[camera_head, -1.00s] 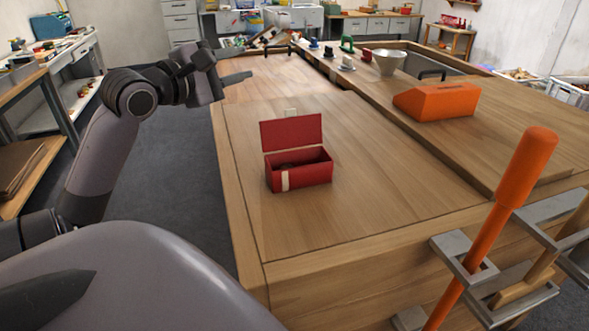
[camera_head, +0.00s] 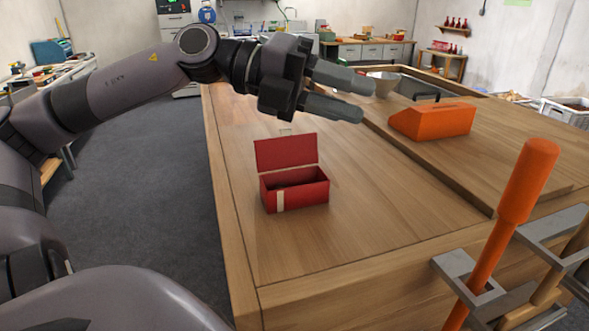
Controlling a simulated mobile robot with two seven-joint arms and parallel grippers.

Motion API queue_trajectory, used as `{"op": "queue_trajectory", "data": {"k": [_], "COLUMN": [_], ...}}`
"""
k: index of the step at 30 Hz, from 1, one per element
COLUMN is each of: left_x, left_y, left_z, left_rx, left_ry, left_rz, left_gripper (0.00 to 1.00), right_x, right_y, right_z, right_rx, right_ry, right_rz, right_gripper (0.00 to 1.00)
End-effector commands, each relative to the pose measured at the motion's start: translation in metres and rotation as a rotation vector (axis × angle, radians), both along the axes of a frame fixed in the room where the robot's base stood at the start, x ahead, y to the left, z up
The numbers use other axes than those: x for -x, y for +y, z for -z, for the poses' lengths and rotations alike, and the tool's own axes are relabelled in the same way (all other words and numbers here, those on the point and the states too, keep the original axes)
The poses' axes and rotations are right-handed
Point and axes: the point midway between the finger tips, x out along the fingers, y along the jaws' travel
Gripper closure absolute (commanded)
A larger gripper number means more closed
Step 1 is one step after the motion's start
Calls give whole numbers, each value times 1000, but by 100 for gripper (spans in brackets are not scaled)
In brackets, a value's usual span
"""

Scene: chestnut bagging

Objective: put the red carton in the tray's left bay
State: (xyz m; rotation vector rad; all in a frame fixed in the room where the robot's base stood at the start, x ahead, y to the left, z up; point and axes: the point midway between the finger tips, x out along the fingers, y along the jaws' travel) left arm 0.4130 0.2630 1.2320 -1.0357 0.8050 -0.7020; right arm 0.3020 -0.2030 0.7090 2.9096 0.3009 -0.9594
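The red carton (camera_head: 295,194) stands on the wooden bench with its lid (camera_head: 286,152) raised at the back. A pale strip marks its front. Its inside is dark, and I cannot tell whether anything lies in it. My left gripper (camera_head: 366,101) reaches in from the left, above the bench and higher in the picture than the carton, apart from it. Its two fingers point right with a gap between them, and nothing shows in the gap. My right gripper is not in view. I cannot make out a tray with bays.
An orange box (camera_head: 434,121) with a dark handle stands on the bench at right. An orange-handled tool (camera_head: 527,181) stands in a metal rack at the front right. The bench top (camera_head: 390,210) right of the carton is clear.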

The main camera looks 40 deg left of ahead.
Motion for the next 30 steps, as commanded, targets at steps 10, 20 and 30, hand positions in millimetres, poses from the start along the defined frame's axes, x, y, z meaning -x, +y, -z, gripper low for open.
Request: {"op": "queue_trajectory", "data": {"k": [10, 20, 30], "left_x": [8, 10, 2], "left_y": [70, 100, 96], "left_z": [109, 127, 147], "left_rx": [-1030, -1250, -1245], "left_ry": [-93, -68, -69], "left_rz": [313, 412, 410], "left_gripper": [66, 66, 66], "right_x": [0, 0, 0], "right_y": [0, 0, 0], "right_z": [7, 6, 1], "right_rx": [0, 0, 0], "right_ry": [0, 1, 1], "right_rz": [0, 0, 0], "right_gripper": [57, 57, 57]}}
